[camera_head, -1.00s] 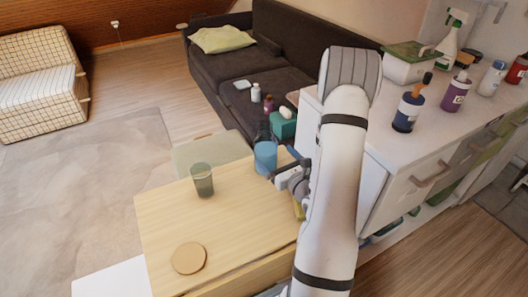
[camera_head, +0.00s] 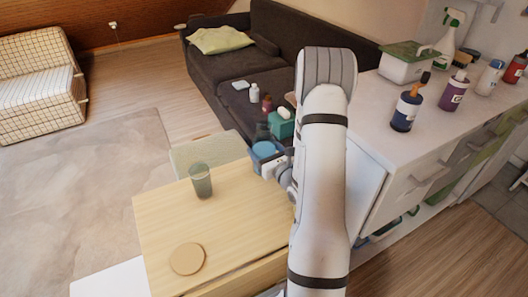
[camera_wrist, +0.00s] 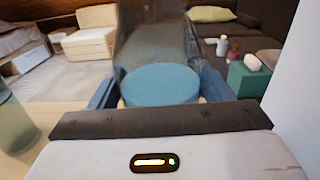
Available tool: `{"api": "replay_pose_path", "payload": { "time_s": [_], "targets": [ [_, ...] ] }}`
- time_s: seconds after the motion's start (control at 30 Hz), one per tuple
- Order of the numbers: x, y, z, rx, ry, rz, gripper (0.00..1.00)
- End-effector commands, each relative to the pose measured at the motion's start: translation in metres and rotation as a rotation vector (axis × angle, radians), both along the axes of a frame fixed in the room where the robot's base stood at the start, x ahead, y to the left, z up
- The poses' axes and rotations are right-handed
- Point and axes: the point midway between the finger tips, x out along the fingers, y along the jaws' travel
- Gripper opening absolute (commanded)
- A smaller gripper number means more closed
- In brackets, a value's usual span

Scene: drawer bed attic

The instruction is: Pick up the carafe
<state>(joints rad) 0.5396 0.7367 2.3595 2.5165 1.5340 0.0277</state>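The carafe is a see-through dark vessel with blue contents (camera_head: 264,149), standing at the far right corner of the wooden table. In the wrist view its clear grey body (camera_wrist: 158,45) rises above a blue disc, straight ahead of the gripper. My gripper (camera_head: 266,162) is low around the carafe, with one blue finger on each side; the fingers (camera_wrist: 160,92) also show in the wrist view. Slivers of table show between the blue disc and the fingers, so the gripper looks open. The carafe's base is partly hidden by the gripper.
A greenish glass (camera_head: 201,181) stands left of the carafe, and a round coaster (camera_head: 187,259) lies nearer on the table (camera_head: 225,228). A teal tissue box (camera_head: 281,124) is behind. A white counter (camera_head: 376,112) with bottles stands right of my arm.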

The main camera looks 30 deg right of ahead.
Motion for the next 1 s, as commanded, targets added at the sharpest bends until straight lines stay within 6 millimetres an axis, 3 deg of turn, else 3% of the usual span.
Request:
{"api": "replay_pose_path", "payload": {
  "time_s": [0.37,0.77,1.0],
  "targets": [
    [0.000,0.001,0.000,0.000,0.000,0.001,0.40],
    [0.001,0.001,0.011,-0.001,-0.003,0.002,0.40],
    [0.000,0.001,0.053,-0.004,-0.005,0.003,0.40]
  ]
}}
